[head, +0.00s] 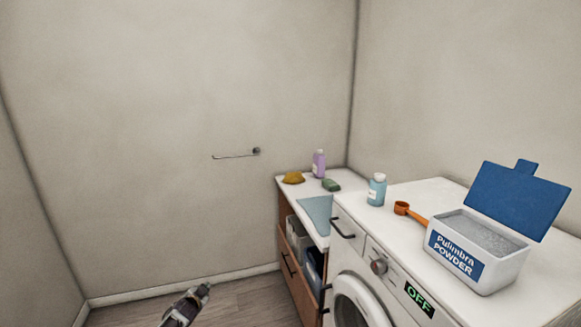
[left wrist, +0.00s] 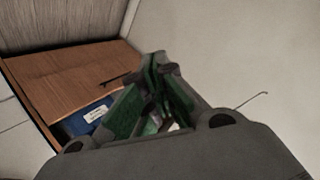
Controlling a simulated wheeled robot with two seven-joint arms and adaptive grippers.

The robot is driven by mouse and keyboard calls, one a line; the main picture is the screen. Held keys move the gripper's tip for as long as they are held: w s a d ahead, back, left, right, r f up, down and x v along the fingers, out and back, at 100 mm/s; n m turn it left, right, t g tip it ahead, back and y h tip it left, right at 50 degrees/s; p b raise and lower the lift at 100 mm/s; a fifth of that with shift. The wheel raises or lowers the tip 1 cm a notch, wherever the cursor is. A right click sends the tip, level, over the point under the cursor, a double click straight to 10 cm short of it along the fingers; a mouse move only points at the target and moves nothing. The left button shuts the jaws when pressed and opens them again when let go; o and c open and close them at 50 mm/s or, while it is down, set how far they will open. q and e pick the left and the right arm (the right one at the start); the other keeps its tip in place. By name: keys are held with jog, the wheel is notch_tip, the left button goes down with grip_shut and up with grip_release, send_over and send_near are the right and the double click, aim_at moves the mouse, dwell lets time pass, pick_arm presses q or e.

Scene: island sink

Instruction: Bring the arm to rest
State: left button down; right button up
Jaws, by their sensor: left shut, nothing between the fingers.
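My left gripper (head: 200,292) shows at the bottom of the head view, left of centre. It is over the wooden floor, apart from the washing machine and the cabinet. In the left wrist view its fingers (left wrist: 153,75) are shut with nothing between them. Their green pads show side by side. My right gripper is not in either view.
A washing machine (head: 378,295) reading OFF stands at the right. On it are an open powder box (head: 470,245), an orange scoop (head: 408,212) and a blue bottle (head: 377,190). A wooden cabinet (head: 298,262) adjoins it. A wall rail (head: 235,155) is behind. Floor at left is clear.

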pick_arm(q)
jog(key=s+d+f+n+g, duration=0.3)
jog(key=s+f+g, duration=0.3)
jog(key=s+f, duration=2.45)
jog(key=s+d+f+g, duration=0.1)
jog(key=s+d+f, duration=0.1)
jog(key=s, duration=1.1)
jog(key=s+d+f+n+g, duration=0.1)
jog(key=s+f, duration=0.3)
jog(key=s, duration=1)
jog(key=s+d+f+g, duration=0.3)
jog(key=s+f, duration=0.1)
jog(key=s, duration=1)
jog(key=shift+s+d+h, duration=0.15)
jog(key=shift+s+h, duration=0.05)
jog(key=shift+h, duration=0.2)
jog(key=shift+f, duration=0.1)
